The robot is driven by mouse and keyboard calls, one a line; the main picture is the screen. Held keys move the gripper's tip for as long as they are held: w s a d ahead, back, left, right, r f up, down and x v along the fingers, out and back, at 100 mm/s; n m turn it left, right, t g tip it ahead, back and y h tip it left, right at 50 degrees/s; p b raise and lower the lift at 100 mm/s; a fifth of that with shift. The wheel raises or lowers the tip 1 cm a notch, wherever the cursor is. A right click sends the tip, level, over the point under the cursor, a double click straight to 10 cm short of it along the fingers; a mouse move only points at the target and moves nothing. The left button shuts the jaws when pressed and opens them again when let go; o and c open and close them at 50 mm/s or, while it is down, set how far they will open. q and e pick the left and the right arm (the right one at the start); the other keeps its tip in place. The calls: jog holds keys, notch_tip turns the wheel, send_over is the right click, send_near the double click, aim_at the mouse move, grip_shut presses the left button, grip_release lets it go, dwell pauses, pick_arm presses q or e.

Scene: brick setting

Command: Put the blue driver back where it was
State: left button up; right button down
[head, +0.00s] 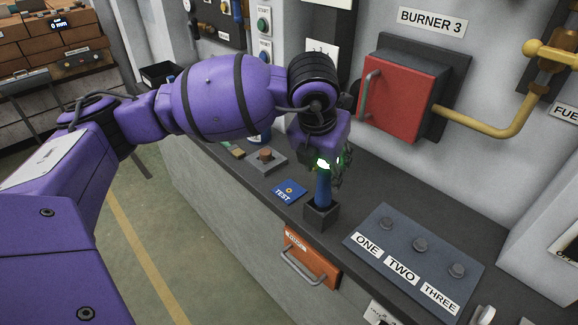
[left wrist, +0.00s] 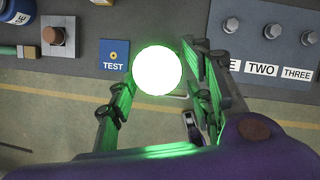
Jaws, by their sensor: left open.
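The blue driver (head: 323,190) stands upright in a small dark square holder (head: 318,217) on the dark counter. My left gripper (head: 327,163) is directly above, pointing down, with its open fingers at the top of the driver. In the left wrist view, the open fingers of my left gripper (left wrist: 157,72) lie on both sides of a bright white disc, which seems to be the overlit driver end. The disc hides the holder there. I cannot tell whether the fingers touch the driver. My right gripper is not in view.
A blue TEST plate (head: 289,191) lies left of the holder. A panel (head: 413,262) with ONE, TWO and THREE knobs is to the right. A red burner box (head: 392,98) and a yellow pipe (head: 490,130) project from the wall. An orange drawer (head: 310,258) is below.

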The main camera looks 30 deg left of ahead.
pick_arm(q)
jog(key=v, duration=0.8)
jog(key=shift+r, duration=0.3)
